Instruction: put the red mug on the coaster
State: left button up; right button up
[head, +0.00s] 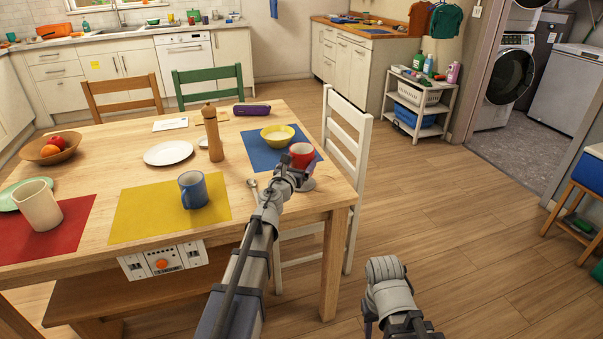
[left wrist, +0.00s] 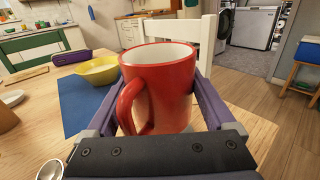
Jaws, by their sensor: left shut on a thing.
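The red mug (head: 302,154) is upright near the right end of the dining table in the head view. It also fills the middle of the left wrist view (left wrist: 165,90), with its handle toward the camera and its inside white. My left gripper (head: 303,166) is shut on the mug, with a purple finger on each side of it. Whether the mug touches the table is hard to tell.
A yellow bowl (head: 277,134) stands on a blue placemat (head: 258,155) beside the mug. A spoon (head: 253,188), pepper mill (head: 212,135), blue mug (head: 193,190) and white plate (head: 168,153) are nearby. A white chair (head: 345,150) stands against the table's right end.

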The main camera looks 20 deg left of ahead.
pick_arm(q)
notch_tip(320, 180, down, 4)
jog(key=b, duration=0.3)
jog(key=shift+r, duration=0.25)
jog(key=o, duration=1.4)
jog(key=shift+f, duration=0.2)
jog(key=shift+o, duration=0.9)
jog(key=shift+r, duration=0.1)
jog(key=shift+r, duration=0.1)
